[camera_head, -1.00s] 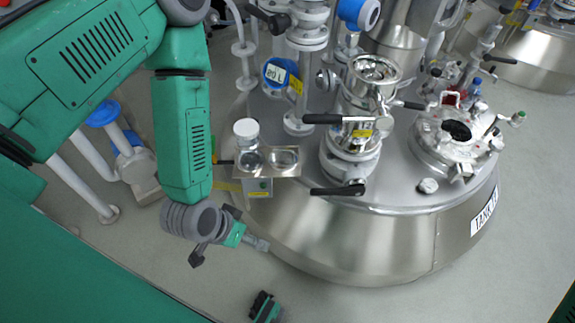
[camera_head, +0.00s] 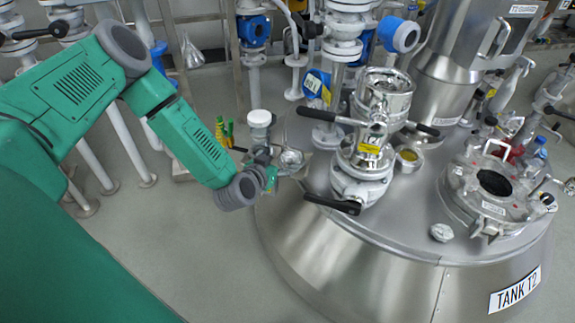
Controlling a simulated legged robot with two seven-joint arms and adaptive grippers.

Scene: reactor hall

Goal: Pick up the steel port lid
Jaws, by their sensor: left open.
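A shiny round steel piece (camera_head: 291,159), which looks like the steel port lid, sits at the small shelf on the left side of the tank top. My left gripper (camera_head: 278,168) is open at this shelf, its fingers close around or just in front of the steel piece. I cannot tell whether they touch it. The gripper hides much of the shelf. A white-capped jar (camera_head: 260,124) stands just behind the gripper. A small open port (camera_head: 408,158) shows on the tank top. My right gripper is not in view.
The tank (camera_head: 390,265) carries a steel valve (camera_head: 362,165) with black handles to the right of my gripper. An open flanged hatch (camera_head: 494,185) and a small silver knob (camera_head: 441,232) are farther right. Pipes stand behind. The floor in front is clear.

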